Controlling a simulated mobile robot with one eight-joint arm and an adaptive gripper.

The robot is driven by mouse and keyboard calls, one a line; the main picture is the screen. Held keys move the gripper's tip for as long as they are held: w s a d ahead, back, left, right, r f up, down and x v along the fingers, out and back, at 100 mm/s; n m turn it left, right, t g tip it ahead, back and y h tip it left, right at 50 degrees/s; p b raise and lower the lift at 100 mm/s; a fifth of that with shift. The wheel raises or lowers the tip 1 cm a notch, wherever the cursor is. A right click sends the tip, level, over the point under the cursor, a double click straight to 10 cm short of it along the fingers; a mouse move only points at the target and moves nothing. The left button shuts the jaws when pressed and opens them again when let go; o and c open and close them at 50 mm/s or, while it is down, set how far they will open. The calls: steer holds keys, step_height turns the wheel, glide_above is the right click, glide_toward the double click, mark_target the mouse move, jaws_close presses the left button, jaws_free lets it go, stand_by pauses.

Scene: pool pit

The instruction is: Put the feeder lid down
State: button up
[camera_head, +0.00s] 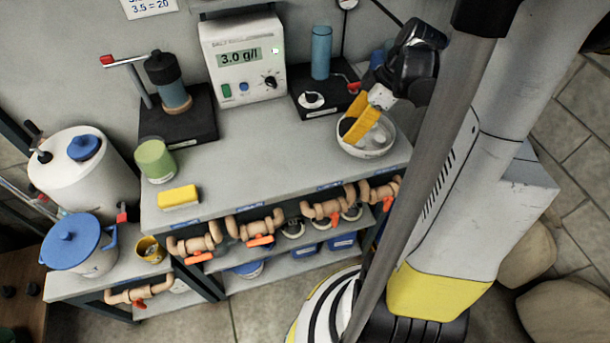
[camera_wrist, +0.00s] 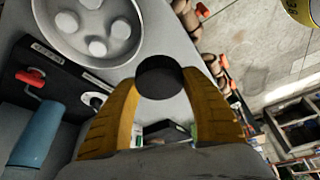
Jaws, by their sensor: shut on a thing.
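My gripper (camera_head: 352,128), with yellow fingers, is at the right part of the grey bench top, above the white bowl (camera_head: 372,152). In the wrist view my gripper (camera_wrist: 160,88) is shut on a dark round cap (camera_wrist: 159,77), which looks like the feeder lid. The cap shows between the fingertips, beside the bowl (camera_wrist: 125,50) in the picture. In the head view the fingers hide the cap. A blue cylinder (camera_head: 321,52) stands upright on a black base (camera_head: 330,100) behind the bowl. It also shows in the wrist view (camera_wrist: 35,135).
A meter (camera_head: 245,60) reading 3.0 g/l stands at the back. A pump-like unit (camera_head: 168,85), a green-topped jar (camera_head: 155,160) and a yellow block (camera_head: 178,197) are at the left. The bench middle is clear. Pipes with orange handles (camera_head: 260,240) run below the front edge.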

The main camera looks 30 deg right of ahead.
steer(key=b, duration=0.4)
glide_above(301, 157)
steer(key=f, duration=0.7)
steer(key=shift+s+d+f, duration=0.2)
steer(key=shift+s+d, duration=0.15)
steer(key=shift+d, duration=0.05)
steer(key=shift+f+b, duration=1.1)
steer(key=shift+f, duration=0.85)
steer(key=shift+f, duration=0.15)
steer(key=o, duration=1.1)
